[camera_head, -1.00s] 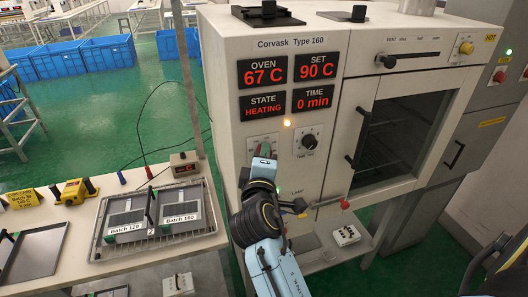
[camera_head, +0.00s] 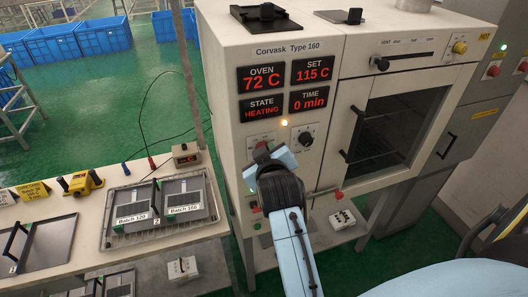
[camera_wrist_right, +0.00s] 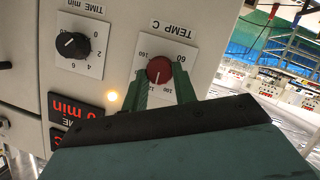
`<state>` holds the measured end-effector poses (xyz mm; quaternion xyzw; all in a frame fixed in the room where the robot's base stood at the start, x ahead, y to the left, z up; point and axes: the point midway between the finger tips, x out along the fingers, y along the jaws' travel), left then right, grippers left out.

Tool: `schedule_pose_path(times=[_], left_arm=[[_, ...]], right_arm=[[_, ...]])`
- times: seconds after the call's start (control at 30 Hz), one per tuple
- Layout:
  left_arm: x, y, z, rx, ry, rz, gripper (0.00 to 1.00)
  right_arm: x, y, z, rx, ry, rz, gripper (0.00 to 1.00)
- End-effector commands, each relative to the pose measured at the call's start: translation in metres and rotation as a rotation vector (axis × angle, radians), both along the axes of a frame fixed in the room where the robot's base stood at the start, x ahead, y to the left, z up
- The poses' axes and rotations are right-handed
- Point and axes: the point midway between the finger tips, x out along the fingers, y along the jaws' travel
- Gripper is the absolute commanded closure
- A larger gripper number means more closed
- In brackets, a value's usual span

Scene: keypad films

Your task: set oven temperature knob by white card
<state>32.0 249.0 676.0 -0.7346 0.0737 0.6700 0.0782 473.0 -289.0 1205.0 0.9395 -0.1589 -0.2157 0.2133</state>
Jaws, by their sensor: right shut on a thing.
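The red temperature knob (camera_wrist_right: 159,70) sits on a white dial plate marked TEMP C in the right wrist view. My right gripper (camera_wrist_right: 163,84) is shut on it, a green finger on each side. In the head view the right gripper (camera_head: 267,155) is at the oven (camera_head: 224,70) front and mostly covers the knob. The set display (camera_head: 313,98) reads 115 C and the oven display (camera_head: 261,79) reads 72 C. State reads HEATING. White labels Batch 120 (camera_head: 132,218) and Batch 160 (camera_head: 186,209) lie on the tray; I cannot tell which white card is meant. My left gripper is out of view.
The black time knob (camera_head: 306,138) is just right of my right gripper. The glass door (camera_head: 395,118) with its handle is further right.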

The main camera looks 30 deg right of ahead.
Motion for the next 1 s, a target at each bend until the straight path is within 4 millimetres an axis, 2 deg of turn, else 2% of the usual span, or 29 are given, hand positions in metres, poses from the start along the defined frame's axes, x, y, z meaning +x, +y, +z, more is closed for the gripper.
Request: schedule_pose_path(times=[0.4, 1.0], left_arm=[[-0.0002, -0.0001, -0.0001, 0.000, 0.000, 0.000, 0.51], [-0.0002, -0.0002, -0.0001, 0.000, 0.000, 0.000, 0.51]], right_arm=[[-0.0011, -0.0026, -0.0003, 0.226, -0.051, 0.000, 0.95], [-0.0011, -0.0029, -0.0004, 0.273, -0.061, 0.000, 0.95]])
